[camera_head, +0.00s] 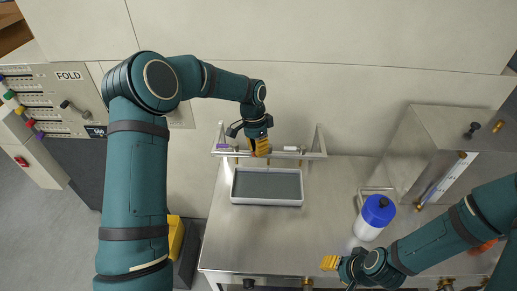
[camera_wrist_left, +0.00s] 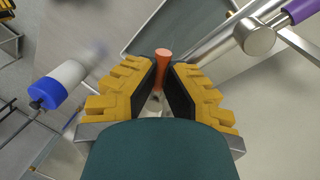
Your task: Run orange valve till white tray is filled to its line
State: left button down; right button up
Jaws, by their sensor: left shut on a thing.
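The white tray (camera_head: 267,203) sits on the steel bench below a pipe rail. Its inside looks evenly dark grey; I cannot make out a fill line or the level. My left gripper (camera_head: 259,150) is at the rail, just behind the tray. In the left wrist view its yellow-padded fingers (camera_wrist_left: 163,88) are closed around the orange valve handle (camera_wrist_left: 164,55), whose end sticks out between them. In the head view the fingers hide that handle. My right gripper (camera_head: 330,263) is low over the bench's front edge, away from the tray; its finger gap is not clear.
The rail (camera_head: 312,155) carries a purple handle (camera_head: 222,147) and a white handle (camera_head: 291,148) on either side of my left gripper. A white bottle with a blue cap (camera_head: 379,209) stands right of the tray. A steel housing (camera_head: 430,150) stands at the right. Bench between tray and bottle is clear.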

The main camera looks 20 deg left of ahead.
pick_arm(q)
jog(key=shift+s+f, duration=0.1)
jog(key=shift+f, duration=0.1)
jog(key=c, duration=1)
grip_release()
jog(key=shift+r, duration=0.2)
jog(key=r, duration=0.4)
jog(key=w+a+r, duration=0.1)
jog(key=r, duration=0.6)
jog(key=shift+w+a+r, duration=0.3)
jog(key=shift+w+a, duration=0.05)
jog(key=shift+a, duration=0.05)
